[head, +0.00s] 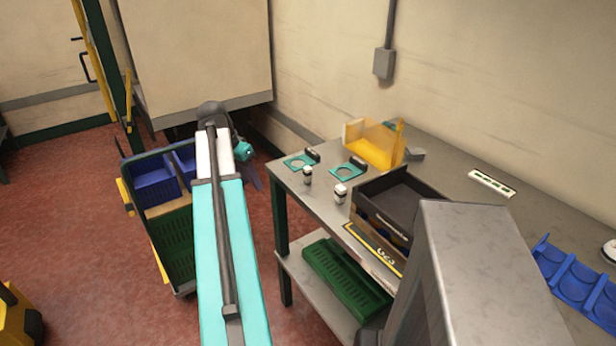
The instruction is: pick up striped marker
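Two small black-and-white banded cylinders stand upright on the grey metal table: one banded cylinder (308,175) near the left edge, the other banded cylinder (340,193) a little to its right, by the black box. Either could be the striped marker; I cannot tell which. My turquoise arm reaches up the middle of the view, left of the table.
Two teal ring holders (300,161) (348,170), a yellow bin (373,144) and a black box (398,200) stand on the table (450,185). Blue trays (575,275) lie at right. A cart with blue crates (152,180) stands left. A grey column blocks the near table.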

